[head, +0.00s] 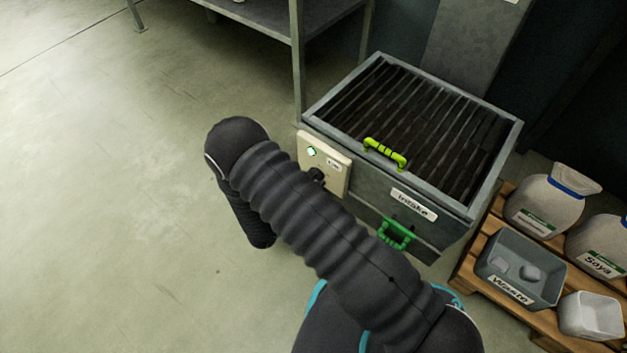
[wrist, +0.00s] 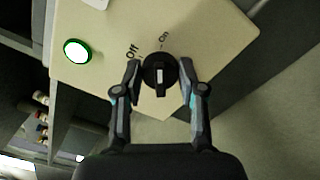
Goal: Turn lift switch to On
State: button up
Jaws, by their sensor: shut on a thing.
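The lift switch (wrist: 160,73) is a round black knob with a raised grip bar and a pale mark, on a cream panel (wrist: 215,35). My gripper (wrist: 160,67) has one finger on each side of the knob and is shut on it. The grip bar stands nearly upright in the wrist view, roughly in line with the "On" mark above it; the "Off" label is up and left. In the head view the dark switch (head: 317,174) shows on the panel (head: 337,171), while my arm hides my gripper.
A lamp (wrist: 76,51) with a green rim glows on the panel. The panel sits on a metal intake box (head: 468,207) with a grate and green handles. A pallet (head: 470,268) with sacks and a waste bin (head: 520,268) stands at right. The floor at left is clear.

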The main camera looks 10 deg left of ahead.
jog(key=shift+m, duration=0.5)
jog(key=o, duration=1.1)
jog(key=v, duration=1.2)
